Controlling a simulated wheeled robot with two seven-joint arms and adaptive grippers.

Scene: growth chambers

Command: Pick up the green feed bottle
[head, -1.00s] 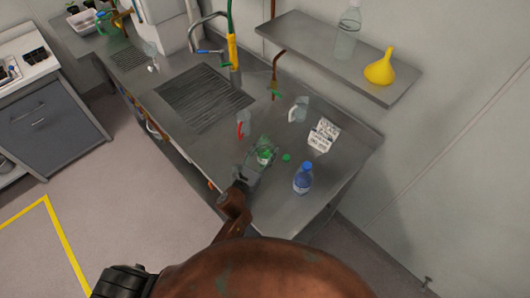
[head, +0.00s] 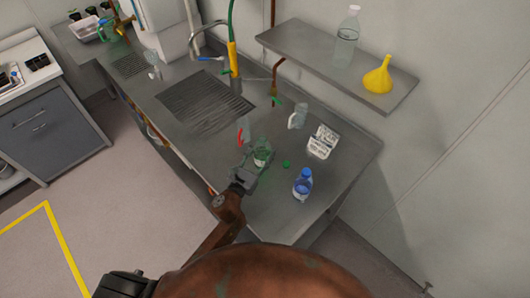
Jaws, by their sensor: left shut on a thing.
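The green feed bottle (head: 263,149) is a clear greenish bottle with a pale label, roughly upright above the right part of the steel counter. My left gripper (head: 255,160) is shut on it, reaching in from the front edge of the counter; the fingers hide part of its lower body. I cannot tell for sure whether its base touches the counter. My right gripper is not in view.
A shelf (head: 300,52) holds a yellow funnel (head: 378,76) and a clear bottle (head: 347,38).

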